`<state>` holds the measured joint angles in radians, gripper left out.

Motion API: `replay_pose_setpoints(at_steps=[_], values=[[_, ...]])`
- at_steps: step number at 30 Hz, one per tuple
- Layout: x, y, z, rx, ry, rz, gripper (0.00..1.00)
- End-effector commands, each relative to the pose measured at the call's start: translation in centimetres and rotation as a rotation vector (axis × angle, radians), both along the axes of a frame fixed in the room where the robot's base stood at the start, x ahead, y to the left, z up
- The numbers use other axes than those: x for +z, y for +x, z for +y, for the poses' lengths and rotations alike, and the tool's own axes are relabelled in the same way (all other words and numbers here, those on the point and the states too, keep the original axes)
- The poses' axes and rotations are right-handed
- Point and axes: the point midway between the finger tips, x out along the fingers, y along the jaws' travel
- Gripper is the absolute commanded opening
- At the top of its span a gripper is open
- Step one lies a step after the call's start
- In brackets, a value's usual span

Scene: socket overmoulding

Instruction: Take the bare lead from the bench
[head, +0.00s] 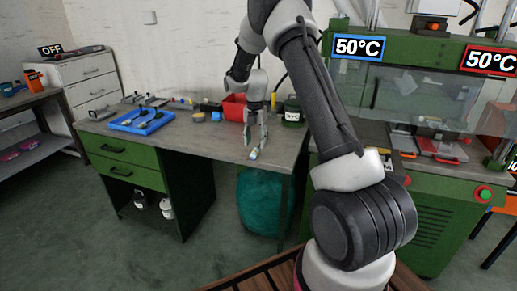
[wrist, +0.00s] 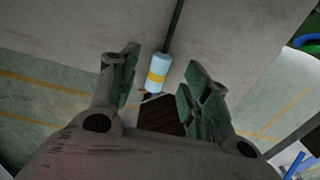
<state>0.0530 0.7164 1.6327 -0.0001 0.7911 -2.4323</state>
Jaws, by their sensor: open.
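The bare lead (wrist: 158,72) shows in the wrist view as a light blue cylindrical end with a yellow band. A thin dark cable runs up from it across the grey bench top (wrist: 100,30). My gripper (wrist: 162,88) is open, with one green-padded finger on each side of the picture. The lead's blue end appears in the gap between the fingers, with no visible contact. In the head view my gripper (head: 257,140) points down over the front part of the bench (head: 200,138). A small pale blue patch shows at its tips; I cannot tell whether it is the lead.
A blue tray (head: 118,126) with tools lies on the bench's left. A red bin (head: 234,108), a tan tin (head: 199,117) and a dark green jar (head: 292,113) stand behind or beside my gripper. A green machine (head: 420,58) stands at right.

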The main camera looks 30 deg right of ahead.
Motion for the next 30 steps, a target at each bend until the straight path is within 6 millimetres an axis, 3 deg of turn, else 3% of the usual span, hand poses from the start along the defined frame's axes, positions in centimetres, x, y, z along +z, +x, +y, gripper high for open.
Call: replay_pose_setpoints(at_steps=[6,14,22,30], values=[[-3.6,0.0,-0.2,-0.001,0.001,0.004,0.47],[-4.1,0.0,-0.2,-0.002,0.001,0.001,0.47],[-4.1,0.0,-0.2,-0.002,0.0,0.001,0.0],[-4.0,0.0,-0.2,-0.002,0.0,0.0,0.0]])
